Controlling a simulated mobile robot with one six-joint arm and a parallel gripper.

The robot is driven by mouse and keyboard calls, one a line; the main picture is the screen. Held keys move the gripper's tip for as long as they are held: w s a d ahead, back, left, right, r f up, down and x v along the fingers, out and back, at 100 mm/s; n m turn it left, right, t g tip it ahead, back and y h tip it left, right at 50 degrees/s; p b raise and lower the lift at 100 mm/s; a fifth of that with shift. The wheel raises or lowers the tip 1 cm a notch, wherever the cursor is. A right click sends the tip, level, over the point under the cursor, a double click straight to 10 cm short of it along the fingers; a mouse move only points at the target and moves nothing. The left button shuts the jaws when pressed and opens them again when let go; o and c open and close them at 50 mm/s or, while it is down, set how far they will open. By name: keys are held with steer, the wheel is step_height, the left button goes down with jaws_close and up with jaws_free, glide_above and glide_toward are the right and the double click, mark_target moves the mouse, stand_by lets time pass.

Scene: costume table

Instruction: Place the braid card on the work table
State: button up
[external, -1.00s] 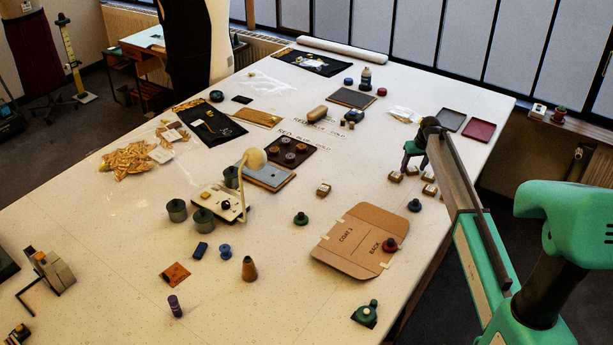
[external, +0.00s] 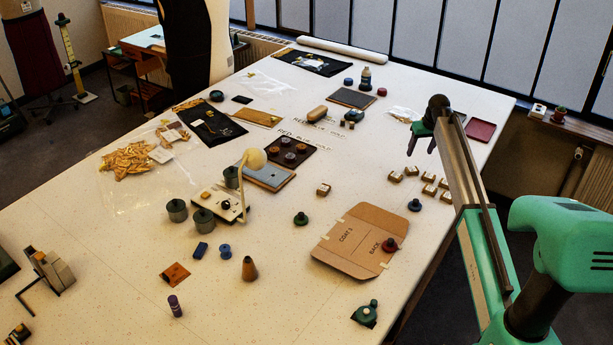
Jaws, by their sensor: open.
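The work table (external: 330,235) is the large white table that fills most of the external view. I cannot tell for certain which thing is the braid card; a flat gold card (external: 258,118) lies on the table beyond the dark board of round pieces. My gripper (external: 422,143) is at the table's right side, fingers pointing down, open with nothing seen between them. It is well to the right of the gold card and appears above the tabletop. The gripper and arm partly cover a dark tray.
Several small blocks (external: 411,170) stand below the gripper. A red tray (external: 480,131) lies at the right edge. Bare tabletop shows around the front middle.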

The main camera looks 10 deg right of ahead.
steer(key=shift+s+r, duration=0.1)
steer(key=shift+r, duration=0.3)
stand_by(0.5)
